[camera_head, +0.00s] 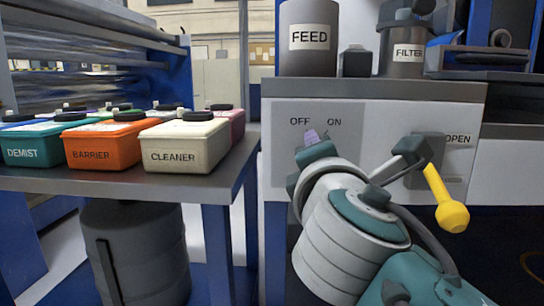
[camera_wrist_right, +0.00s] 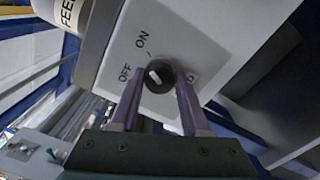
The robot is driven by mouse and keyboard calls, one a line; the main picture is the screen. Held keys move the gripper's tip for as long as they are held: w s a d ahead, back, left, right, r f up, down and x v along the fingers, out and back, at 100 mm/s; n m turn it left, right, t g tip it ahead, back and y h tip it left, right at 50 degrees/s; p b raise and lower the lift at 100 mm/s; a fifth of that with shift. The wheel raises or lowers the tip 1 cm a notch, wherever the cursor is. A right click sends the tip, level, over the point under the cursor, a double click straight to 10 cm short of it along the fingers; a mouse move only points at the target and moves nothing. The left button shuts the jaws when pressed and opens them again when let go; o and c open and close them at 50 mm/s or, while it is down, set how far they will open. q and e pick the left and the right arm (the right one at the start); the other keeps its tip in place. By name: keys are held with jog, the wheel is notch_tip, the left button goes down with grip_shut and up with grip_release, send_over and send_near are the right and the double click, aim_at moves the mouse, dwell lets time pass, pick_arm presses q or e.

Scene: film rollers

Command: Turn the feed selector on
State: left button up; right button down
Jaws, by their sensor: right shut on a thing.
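The feed selector is a round black knob (camera_wrist_right: 158,76) with a white pointer mark, under the OFF and ON labels in the right wrist view. The mark slants to the upper left, toward the labels; I cannot tell which one it points at. My right gripper (camera_wrist_right: 156,90) has a purple finger on each side of the knob and is shut on it. In the head view my right gripper (camera_head: 313,138) is at the panel (camera_head: 285,112) just below OFF and ON, and the wrist hides the knob. My left gripper is not in view.
A yellow-handled lever (camera_head: 447,200) beside the OPEN label sticks out close to my right arm. The FEED canister (camera_head: 308,60) and FILTER canister (camera_head: 402,62) stand above the panel. DEMIST, BARRIER (camera_head: 103,145) and CLEANER (camera_head: 184,146) tubs sit on the left table.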

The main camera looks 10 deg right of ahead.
jog(key=shift+m, duration=0.5)
jog(key=shift+c, duration=1.9)
grip_release()
jog(key=p+v, duration=0.2)
jog(key=v, duration=0.8)
jog(key=shift+p, duration=0.35)
jog(key=shift+r, duration=0.1)
